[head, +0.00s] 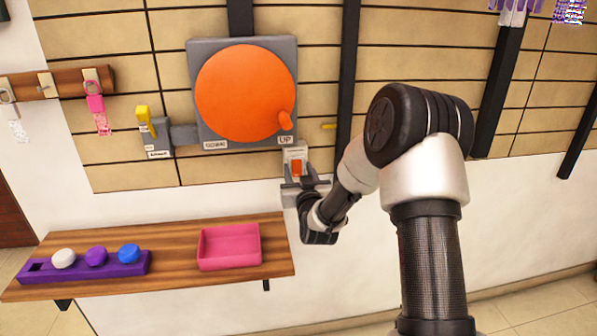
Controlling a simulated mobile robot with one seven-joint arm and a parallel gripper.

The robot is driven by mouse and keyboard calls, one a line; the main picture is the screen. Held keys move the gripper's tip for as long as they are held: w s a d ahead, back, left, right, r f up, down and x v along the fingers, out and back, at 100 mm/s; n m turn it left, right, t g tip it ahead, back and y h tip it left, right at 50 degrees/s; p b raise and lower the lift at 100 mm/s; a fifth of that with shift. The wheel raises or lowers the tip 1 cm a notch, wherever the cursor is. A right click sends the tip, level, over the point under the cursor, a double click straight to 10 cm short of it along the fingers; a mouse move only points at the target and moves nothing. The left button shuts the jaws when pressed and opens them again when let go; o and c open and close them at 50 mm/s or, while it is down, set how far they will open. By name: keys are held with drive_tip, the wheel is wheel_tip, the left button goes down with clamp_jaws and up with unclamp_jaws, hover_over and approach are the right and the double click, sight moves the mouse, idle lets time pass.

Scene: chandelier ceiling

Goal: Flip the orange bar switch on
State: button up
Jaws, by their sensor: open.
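The orange bar switch (296,168) is a small upright orange piece on a pale plate (295,150) on the wall, below the large grey panel. My gripper (304,183) is open just below and in front of it, with its fingers spread to either side. The gripper partly hides the plate's lower part. I cannot tell whether the fingers touch the switch, and its position is too small to read.
Above is a large orange disc (245,92) with a knob, on a grey panel labelled "UP" at lower right. A yellow lever (145,118) is to its left. Below, a wooden shelf (180,240) holds a pink tray (229,258) and a purple rack (128,270) with round pieces.

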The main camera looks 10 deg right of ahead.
drive_tip(key=shift+w, duration=0.1)
drive_tip(key=c, duration=1.1)
drive_tip(key=shift+o, duration=0.2)
drive_tip(key=f+b, duration=0.1)
drive_tip(key=b, duration=0.3)
drive_tip(key=shift+f+t, duration=0.1)
drive_tip(key=shift+t, duration=0.3)
drive_tip(key=t+b, duration=0.1)
drive_tip(key=b, duration=0.4)
drive_tip(key=shift+f, duration=0.2)
drive_tip(key=shift+t+b, duration=0.6)
drive_tip(key=shift+b, duration=0.35)
drive_tip(key=shift+r+t, duration=0.3)
drive_tip(key=shift+t, duration=0.1)
drive_tip(key=o, duration=1.1)
drive_tip(key=shift+c, duration=0.2)
